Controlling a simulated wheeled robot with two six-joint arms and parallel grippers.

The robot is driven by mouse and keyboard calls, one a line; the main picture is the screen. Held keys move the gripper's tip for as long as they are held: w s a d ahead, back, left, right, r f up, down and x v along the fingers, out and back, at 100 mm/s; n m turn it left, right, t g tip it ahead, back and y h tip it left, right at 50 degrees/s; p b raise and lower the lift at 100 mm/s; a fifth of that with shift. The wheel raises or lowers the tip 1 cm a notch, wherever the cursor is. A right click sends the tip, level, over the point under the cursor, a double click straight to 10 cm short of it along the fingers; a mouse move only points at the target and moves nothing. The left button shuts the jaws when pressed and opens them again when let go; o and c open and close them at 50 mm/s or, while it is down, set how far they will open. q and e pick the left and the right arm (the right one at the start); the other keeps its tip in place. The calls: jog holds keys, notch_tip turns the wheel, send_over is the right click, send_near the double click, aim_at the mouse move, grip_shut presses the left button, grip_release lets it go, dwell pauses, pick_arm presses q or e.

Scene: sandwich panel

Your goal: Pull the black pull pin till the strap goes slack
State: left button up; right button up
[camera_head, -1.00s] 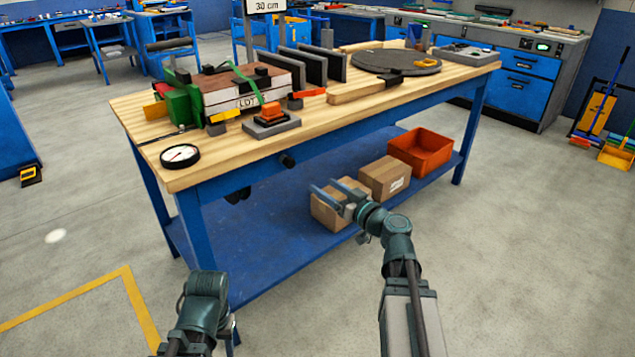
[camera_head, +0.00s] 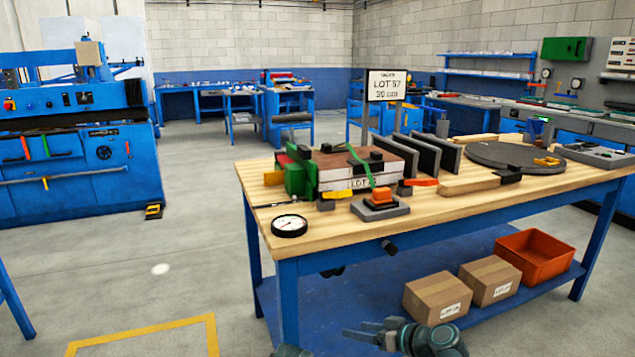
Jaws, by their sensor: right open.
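A green strap (camera_head: 359,166) runs over the layered sandwich panel (camera_head: 330,166) on the wooden bench top, beside a green clamp block (camera_head: 297,172). I cannot tell for sure which black part is the pull pin. The strap's tension cannot be judged. My right gripper (camera_head: 362,332) is open and empty at the bottom of the view, in front of the lower shelf, well below the bench top.
The bench top (camera_head: 340,229) also holds a round gauge (camera_head: 289,225), an orange-topped block (camera_head: 379,203), dark upright plates (camera_head: 425,155) and a dark disc (camera_head: 515,157). Cardboard boxes (camera_head: 437,296) and an orange bin (camera_head: 534,257) stand on the lower shelf. The floor at left is open.

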jog(key=s+a+f+g+h, duration=0.4)
jog(key=s+a+f+g, duration=0.35)
jog(key=s+f, duration=0.25)
jog(key=s+d+f+m+g+h, duration=0.1)
jog(key=s+d+f+g+h, duration=0.1)
jog(key=s+h, duration=0.5)
notch_tip(320, 180, up, 34)
jog(key=p, duration=3.4)
jog(key=shift+a+r+m+y+p, duration=0.15)
jog(key=shift+r+m+y+p, duration=0.1)
jog(key=shift+m+y+p, duration=0.1)
jog(key=shift+t, duration=0.25)
